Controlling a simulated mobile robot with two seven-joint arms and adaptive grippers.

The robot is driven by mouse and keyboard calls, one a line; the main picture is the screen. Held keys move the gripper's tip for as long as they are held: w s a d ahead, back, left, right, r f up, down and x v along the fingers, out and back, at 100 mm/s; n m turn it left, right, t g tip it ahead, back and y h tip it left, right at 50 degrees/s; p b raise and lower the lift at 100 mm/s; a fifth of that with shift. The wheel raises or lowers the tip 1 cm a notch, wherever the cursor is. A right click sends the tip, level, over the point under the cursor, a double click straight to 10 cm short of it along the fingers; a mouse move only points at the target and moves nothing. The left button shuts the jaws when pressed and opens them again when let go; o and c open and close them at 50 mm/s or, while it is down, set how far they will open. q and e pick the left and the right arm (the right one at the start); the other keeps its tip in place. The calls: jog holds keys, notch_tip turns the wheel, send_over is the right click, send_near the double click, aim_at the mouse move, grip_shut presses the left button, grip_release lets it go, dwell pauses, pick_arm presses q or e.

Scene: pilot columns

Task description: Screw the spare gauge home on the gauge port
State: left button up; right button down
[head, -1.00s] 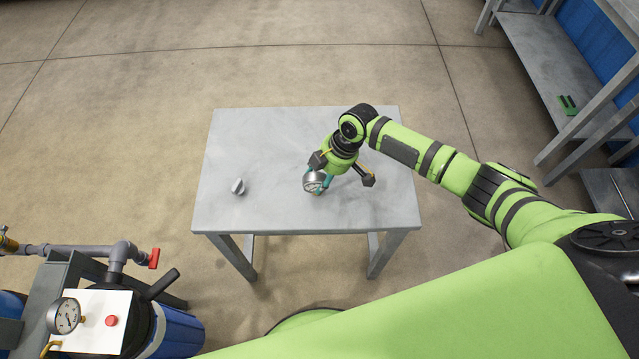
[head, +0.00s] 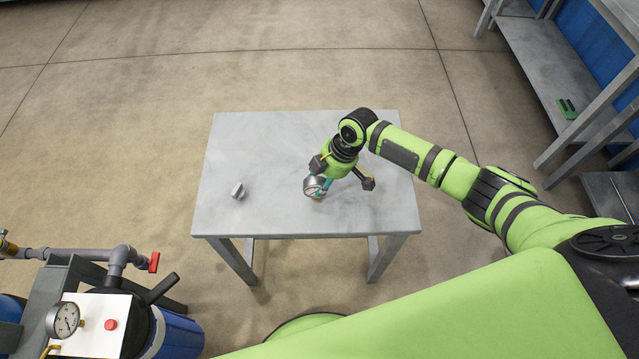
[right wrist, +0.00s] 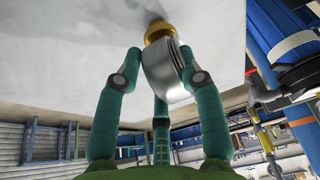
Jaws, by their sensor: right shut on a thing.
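The spare gauge (head: 314,187) is a round silver gauge with a white face, at the middle of the grey table. My right gripper (head: 327,180) is shut on it, and the gauge is at or just above the tabletop; I cannot tell whether it touches. In the right wrist view the teal fingers (right wrist: 160,80) close around the silver gauge body (right wrist: 165,75), and its brass fitting (right wrist: 158,33) points toward the table surface. A second gauge (head: 66,319) sits on the white-topped machine at the lower left. I cannot make out an empty gauge port. My left gripper is out of view.
A small grey metal piece (head: 238,191) lies on the left part of the table (head: 260,140). A red-handled valve (head: 154,262) on a grey pipe and a red button (head: 111,324) are at lower left. A metal shelf (head: 545,75) stands at upper right.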

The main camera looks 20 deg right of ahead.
jog(key=shift+r, duration=0.2)
dwell(0.4)
jog(key=shift+r+p, duration=2.6)
